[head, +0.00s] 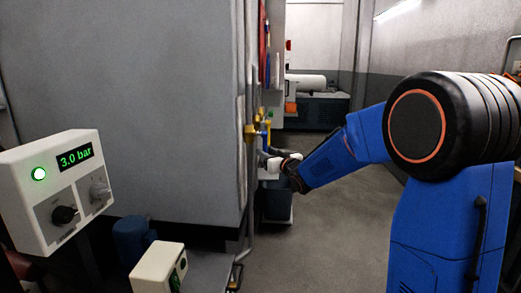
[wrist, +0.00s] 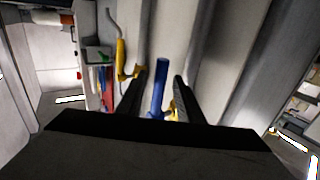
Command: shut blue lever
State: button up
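The blue lever (wrist: 160,82) stands out between the two fingers of my gripper (wrist: 158,88) in the wrist view. The fingers are apart, with a gap visible on both sides of the lever, so I see no grip on it. A yellow fitting (wrist: 174,107) shows beside the lever's lower end, partly hidden by a finger. In the head view the blue lever (head: 264,139) is a small strip by the yellow valve parts on the cabinet's side edge. My gripper (head: 270,158) is close below it there, too small to judge its opening.
A yellow lever (wrist: 121,58) is left of my fingers, near grey pipes (wrist: 143,35). The large grey cabinet (head: 130,100) fills the left of the head view. A pressure box (head: 60,185) with a lit green lamp reads 3.0 bar. Clear floor (head: 320,240) lies to the right.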

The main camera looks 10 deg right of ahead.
jog(key=x, duration=0.5)
jog(key=shift+w, duration=0.25)
grip_shut()
